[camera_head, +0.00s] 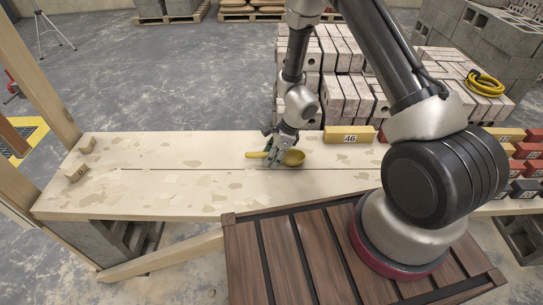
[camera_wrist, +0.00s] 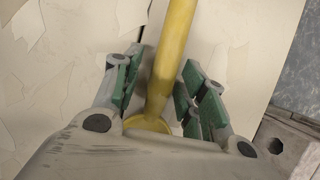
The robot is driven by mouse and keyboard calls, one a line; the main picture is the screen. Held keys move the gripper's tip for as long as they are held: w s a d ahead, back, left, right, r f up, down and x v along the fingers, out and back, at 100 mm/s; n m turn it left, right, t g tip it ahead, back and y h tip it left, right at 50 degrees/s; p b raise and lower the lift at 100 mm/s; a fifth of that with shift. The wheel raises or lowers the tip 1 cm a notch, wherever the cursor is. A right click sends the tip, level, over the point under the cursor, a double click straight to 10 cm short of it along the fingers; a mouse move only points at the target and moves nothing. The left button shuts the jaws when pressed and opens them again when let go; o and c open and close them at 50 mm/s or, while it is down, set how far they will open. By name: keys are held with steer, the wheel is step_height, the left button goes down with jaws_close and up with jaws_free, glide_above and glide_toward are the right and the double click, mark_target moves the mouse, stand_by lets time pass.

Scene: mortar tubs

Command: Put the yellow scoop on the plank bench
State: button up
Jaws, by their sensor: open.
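The yellow scoop (camera_head: 293,157) is at the plank bench (camera_head: 190,178), near its middle, with its bowl to the right and its handle pointing left. In the wrist view the scoop's yellow handle (camera_wrist: 171,60) runs between the two green-padded fingers. My gripper (camera_head: 273,158) is down at the bench around the scoop's handle. In the wrist view my gripper (camera_wrist: 158,85) is open, with gaps visible beside the handle. The scoop seems to lie on the bench's worn surface. Part of the bowl is hidden by my gripper in the wrist view.
A yellow block marked 46 (camera_head: 349,134) stands on the bench right of the scoop. Small wooden blocks (camera_head: 76,172) lie at the bench's left end. Red, yellow and dark blocks (camera_head: 527,151) are at the far right. Brick stacks (camera_head: 345,85) stand behind. The bench's left half is mostly clear.

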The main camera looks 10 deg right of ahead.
steer(key=shift+r, duration=0.1)
steer(key=w+v, duration=0.1)
steer(key=v, duration=1.1)
step_height(320, 180, up, 11)
steer(key=n, duration=0.5)
glide_above(285, 156)
steer(key=s+d, duration=0.1)
steer(key=d, duration=0.1)
steer(key=s+d+r+n+t, duration=0.1)
steer(key=s+d+r+n, duration=0.25)
steer(key=r, duration=0.55)
steer(key=s+d+r+n+t+h, duration=0.1)
steer(key=s+d+r+n+h, duration=0.1)
steer(key=s+d+r+n, duration=0.4)
steer(key=s+d+r+n+t+h, duration=0.1)
steer(key=s+d+r+n, duration=0.4)
steer(key=s, duration=0.7)
step_height(285, 156, up, 2)
steer(key=shift+d+r+n+h, duration=0.15)
steer(key=shift+d+n+h, duration=0.2)
steer(key=shift+d+h, duration=0.45)
